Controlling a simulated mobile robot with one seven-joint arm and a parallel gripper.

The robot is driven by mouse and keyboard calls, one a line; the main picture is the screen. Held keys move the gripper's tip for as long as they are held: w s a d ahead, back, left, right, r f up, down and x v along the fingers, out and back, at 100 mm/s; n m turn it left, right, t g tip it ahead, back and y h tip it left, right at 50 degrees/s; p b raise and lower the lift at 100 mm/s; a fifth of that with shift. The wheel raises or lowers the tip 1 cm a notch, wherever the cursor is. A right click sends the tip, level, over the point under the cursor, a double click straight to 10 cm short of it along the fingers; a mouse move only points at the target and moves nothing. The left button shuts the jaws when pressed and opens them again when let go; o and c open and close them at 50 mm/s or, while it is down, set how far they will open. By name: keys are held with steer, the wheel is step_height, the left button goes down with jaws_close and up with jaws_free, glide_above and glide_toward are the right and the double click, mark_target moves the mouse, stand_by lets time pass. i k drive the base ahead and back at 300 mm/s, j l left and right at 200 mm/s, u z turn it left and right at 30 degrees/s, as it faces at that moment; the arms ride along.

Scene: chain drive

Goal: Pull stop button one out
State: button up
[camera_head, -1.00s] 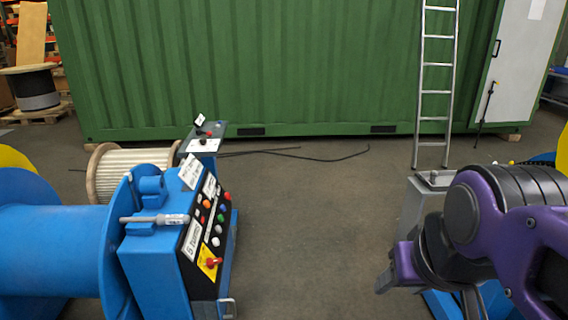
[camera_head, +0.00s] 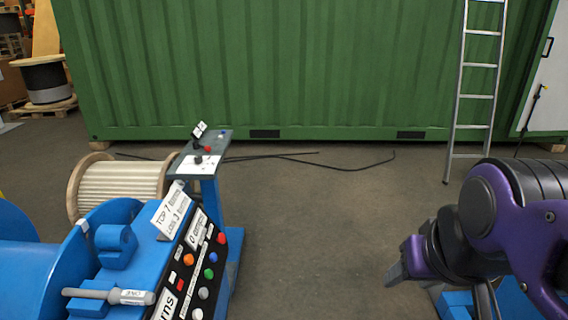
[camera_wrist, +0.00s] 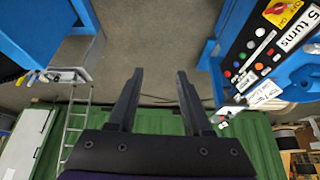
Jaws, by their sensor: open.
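A blue machine (camera_head: 140,262) with a sloped black control panel (camera_head: 194,272) stands at the lower left. The panel carries a red button (camera_head: 221,238), an orange one (camera_head: 188,259), a blue one, a green one and white ones. Behind it, a grey-topped stand (camera_head: 183,168) bears another red button (camera_head: 208,149). I cannot read which is stop button one. My gripper (camera_head: 396,274) is at the right, well apart from both. In the wrist view my gripper (camera_wrist: 159,74) is open and empty, and the panel (camera_wrist: 250,50) is at the upper right.
A green container (camera_head: 300,70) closes off the back, with a ladder (camera_head: 475,75) leaning at the right. Black cable (camera_head: 340,163) lies on the floor before it. A pale wooden reel (camera_head: 118,186) stands at left. The floor between machine and arm is clear.

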mark_target(221, 238)
steer(key=i+l+u, duration=0.1)
steer(key=i+u, duration=0.2)
steer(key=i, duration=0.2)
steer(key=i+l+u, duration=0.3)
steer(key=i, duration=0.15)
steer(key=j, duration=0.1)
